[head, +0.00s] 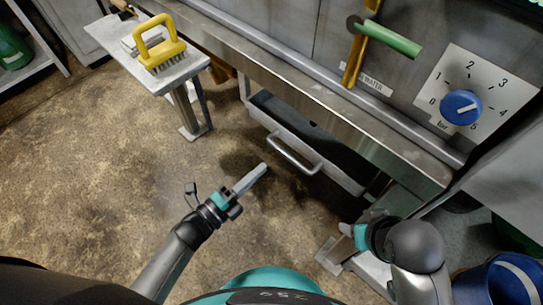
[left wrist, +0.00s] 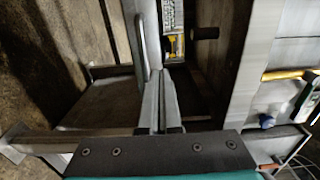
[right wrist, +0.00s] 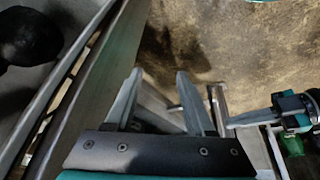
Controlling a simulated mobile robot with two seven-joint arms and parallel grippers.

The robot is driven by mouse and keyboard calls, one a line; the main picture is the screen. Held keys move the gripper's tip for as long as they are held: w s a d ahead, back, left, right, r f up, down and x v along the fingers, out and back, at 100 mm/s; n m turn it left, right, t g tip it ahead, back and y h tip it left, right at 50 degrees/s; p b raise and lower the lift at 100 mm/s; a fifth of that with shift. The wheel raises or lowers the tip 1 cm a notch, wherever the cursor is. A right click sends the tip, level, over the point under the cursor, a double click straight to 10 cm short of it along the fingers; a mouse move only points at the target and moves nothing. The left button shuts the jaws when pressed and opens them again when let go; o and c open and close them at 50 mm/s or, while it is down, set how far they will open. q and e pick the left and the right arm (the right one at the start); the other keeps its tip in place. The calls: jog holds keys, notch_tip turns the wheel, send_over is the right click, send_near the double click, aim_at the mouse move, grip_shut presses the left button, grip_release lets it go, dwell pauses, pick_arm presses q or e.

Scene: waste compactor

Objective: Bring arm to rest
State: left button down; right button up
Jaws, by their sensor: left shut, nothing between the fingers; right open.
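My left gripper (head: 251,180) is shut and empty, held above the floor in front of the drawer in the head view. In the left wrist view its fingers (left wrist: 159,105) lie together with nothing between them. My right gripper (head: 347,230) is low at the right, beside the machine's front leg, partly hidden by my own wrist. In the right wrist view its two fingers (right wrist: 158,90) stand apart with nothing between them. My left arm also shows at the right edge of that view.
A drawer (head: 293,152) stands partly out under the steel ledge. A yellow-handled brush (head: 160,45) sits on a small side table (head: 107,36). A blue dial (head: 461,107) and a green-handled lever (head: 390,40) are on the machine's front. A blue bucket (head: 497,284) stands lower right. The floor at left is clear.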

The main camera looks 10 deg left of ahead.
pick_arm(q)
jog(key=shift+v, duration=1.35)
pick_arm(e)
jog(key=shift+f, duration=0.7)
